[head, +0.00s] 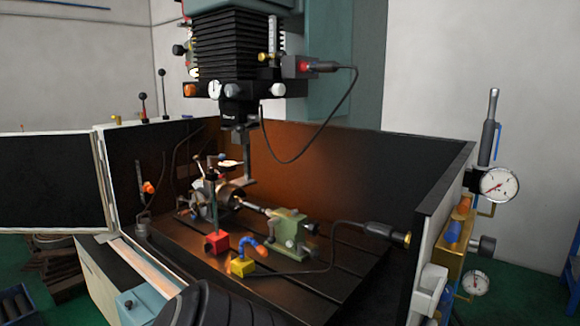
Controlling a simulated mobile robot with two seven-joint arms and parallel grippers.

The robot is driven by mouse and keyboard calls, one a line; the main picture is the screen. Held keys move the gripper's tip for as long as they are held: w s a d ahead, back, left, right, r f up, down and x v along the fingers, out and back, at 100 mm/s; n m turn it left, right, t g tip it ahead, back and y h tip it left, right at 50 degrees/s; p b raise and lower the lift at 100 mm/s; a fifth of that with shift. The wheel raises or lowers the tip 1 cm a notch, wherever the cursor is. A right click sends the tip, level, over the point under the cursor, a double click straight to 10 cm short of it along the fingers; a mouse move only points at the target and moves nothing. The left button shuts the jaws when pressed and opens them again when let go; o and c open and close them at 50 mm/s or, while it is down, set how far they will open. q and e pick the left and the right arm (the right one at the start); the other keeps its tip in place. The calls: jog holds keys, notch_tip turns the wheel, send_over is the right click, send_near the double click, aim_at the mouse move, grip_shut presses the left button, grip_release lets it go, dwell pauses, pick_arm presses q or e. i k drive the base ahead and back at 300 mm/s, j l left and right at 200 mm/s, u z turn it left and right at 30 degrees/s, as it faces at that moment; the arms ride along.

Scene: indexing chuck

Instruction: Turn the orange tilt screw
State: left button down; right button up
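The indexing chuck (228,196) sits on the slotted table inside the machine enclosure, with a thin shaft running from it toward a green tailstock (290,230). I cannot pick out the orange tilt screw with certainty. A small orange knob (148,187) shows on an upright post at the left inside wall. An orange part (465,203) also shows on the brass fitting outside at the right. Parts around the chuck are small and overlap. Neither of my grippers is in view.
A red block with a post (216,242) and a yellow block with a blue hose (242,266) stand before the chuck. The machine spindle (240,110) hangs above. A cable crosses the table. The dark enclosure wall (370,175) bounds the right; the open door (45,180) is left.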

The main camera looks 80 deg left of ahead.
aim_at(190, 89)
jog(key=u, duration=2.4)
